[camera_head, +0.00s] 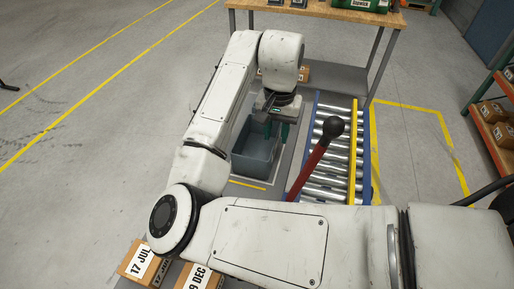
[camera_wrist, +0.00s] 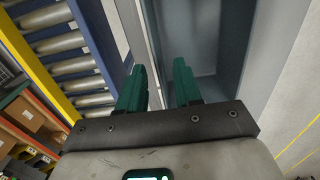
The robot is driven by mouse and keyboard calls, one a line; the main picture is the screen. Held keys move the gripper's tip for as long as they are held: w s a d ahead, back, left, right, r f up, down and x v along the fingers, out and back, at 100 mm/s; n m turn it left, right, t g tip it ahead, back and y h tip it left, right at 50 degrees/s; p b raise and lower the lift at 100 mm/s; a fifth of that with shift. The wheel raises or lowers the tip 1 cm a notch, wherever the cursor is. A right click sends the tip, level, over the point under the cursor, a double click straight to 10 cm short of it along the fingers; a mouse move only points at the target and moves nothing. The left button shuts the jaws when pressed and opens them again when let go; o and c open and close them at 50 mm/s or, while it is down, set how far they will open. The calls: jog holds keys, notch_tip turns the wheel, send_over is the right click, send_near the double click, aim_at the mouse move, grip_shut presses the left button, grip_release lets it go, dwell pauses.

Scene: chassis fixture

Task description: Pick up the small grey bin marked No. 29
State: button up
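A grey bin (camera_head: 254,166) stands open-topped beside the roller conveyor in the head view, below my arm. No number shows on its visible sides, so I cannot confirm it is No. 29. My gripper (camera_head: 276,130) points down at the bin's right edge. In the wrist view my gripper (camera_wrist: 159,70) has its two green fingers apart. The wall of the bin (camera_wrist: 220,60) runs between them, one finger over the inside and one outside. A gap shows, and I cannot tell whether either finger touches the wall. The bin looks empty where visible.
The roller conveyor (camera_head: 324,188) with blue and yellow rails lies close on the right, with a red lever (camera_head: 314,166) rising in front of it. Cardboard boxes (camera_head: 140,262) marked with dates sit at the lower left. A wooden workbench (camera_head: 330,14) stands behind. Open floor lies left.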

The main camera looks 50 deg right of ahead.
aim_at(275, 149)
jog(key=f, duration=0.4)
jog(key=shift+s+a+f+p, duration=0.2)
jog(key=shift+a+f+p, duration=0.05)
jog(key=shift+a+p, duration=0.1)
jog(key=shift+f, duration=0.6)
jog(key=shift+c, duration=0.5)
grip_shut()
